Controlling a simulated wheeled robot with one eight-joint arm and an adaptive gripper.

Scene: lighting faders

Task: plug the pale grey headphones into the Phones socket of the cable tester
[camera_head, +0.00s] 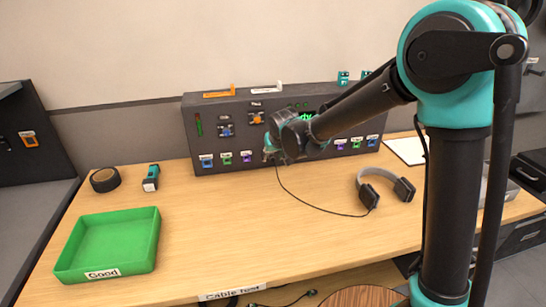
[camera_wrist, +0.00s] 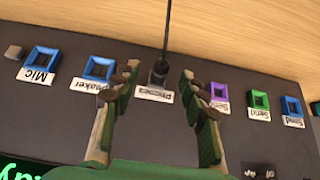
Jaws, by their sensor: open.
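The pale grey headphones (camera_head: 364,177), with dark ear cups, lie on the bench right of centre. Their thin black cable (camera_head: 318,208) runs left, then up to the front of the dark cable tester (camera_head: 190,116). In the wrist view, the black plug (camera_wrist: 158,76) stands at the Phones socket position, just beside the Phones label (camera_wrist: 154,95), and appears to be in the socket. The socket itself is hidden behind the plug. My gripper (camera_wrist: 160,80) is open, with one finger on each side of the plug and visible gaps. In the head view, my gripper (camera_head: 268,152) is at the tester's lower front.
Other sockets flank Phones, including the blue Speaker socket (camera_wrist: 99,68) and a purple one (camera_wrist: 220,91). A green Good tray (camera_head: 150,262), black tape roll (camera_head: 105,180) and teal-black device (camera_head: 151,178) are on the left. The front middle of the bench is clear.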

